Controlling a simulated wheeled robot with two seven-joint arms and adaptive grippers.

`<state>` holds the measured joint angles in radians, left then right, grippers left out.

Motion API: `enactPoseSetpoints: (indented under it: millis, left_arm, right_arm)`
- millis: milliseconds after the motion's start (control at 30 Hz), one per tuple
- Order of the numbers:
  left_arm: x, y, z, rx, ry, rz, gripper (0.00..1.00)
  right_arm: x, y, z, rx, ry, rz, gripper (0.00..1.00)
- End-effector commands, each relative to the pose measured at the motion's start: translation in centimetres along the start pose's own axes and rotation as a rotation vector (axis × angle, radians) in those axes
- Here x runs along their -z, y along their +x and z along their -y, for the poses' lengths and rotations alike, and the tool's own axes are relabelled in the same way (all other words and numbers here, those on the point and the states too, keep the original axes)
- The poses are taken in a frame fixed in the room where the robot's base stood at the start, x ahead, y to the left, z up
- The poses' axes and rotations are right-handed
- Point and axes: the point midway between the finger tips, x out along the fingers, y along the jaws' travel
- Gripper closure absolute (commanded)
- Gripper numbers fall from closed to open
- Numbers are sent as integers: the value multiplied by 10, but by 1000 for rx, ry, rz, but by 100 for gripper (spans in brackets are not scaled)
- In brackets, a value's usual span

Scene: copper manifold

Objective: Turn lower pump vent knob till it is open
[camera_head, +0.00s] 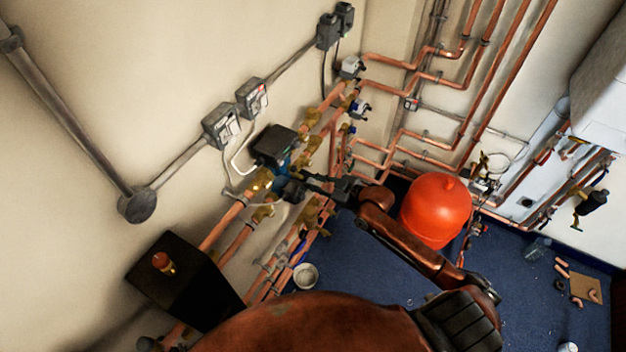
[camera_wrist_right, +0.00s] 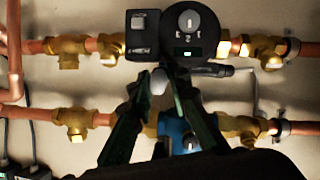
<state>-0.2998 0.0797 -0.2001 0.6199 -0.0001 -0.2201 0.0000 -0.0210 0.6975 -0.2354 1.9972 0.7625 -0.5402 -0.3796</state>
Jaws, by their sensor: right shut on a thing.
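The pump shows in the head view as a dark box (camera_head: 275,145) with a blue body below it, on the copper pipes along the left wall. In the right wrist view its black head (camera_wrist_right: 189,32) has a round dial, and the blue body (camera_wrist_right: 172,127) is partly hidden behind my fingers. My right gripper (camera_head: 300,180) reaches the pump from the right. In the right wrist view my right gripper (camera_wrist_right: 158,76) has its fingers closing in on a small grey knob (camera_wrist_right: 158,82) just below the black head. The knob's turn position is hard to tell. My left gripper is not in view.
Copper pipes with brass valves (camera_wrist_right: 75,118) run on both sides of the pump. A black box (camera_head: 185,280) is at lower left. A white cup (camera_head: 305,276) and loose fittings lie on the blue floor.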

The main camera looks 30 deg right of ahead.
Motion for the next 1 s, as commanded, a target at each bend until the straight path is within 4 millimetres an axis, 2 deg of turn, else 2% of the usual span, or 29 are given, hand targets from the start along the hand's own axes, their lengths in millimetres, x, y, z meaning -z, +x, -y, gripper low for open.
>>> enactPoseSetpoints:
  millis: [100, 267, 800, 1000]
  left_arm:
    - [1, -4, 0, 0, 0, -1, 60]
    - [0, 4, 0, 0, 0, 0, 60]
    - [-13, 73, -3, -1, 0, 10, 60]
    - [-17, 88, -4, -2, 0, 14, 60]
  right_arm:
    - [0, -1, -3, 43, 98, 4, 100]
    - [-3, 1, -4, 100, 240, 3, 100]
    - [-9, 4, -7, 297, 719, -2, 100]
    - [-7, 4, -8, 367, 885, -3, 100]
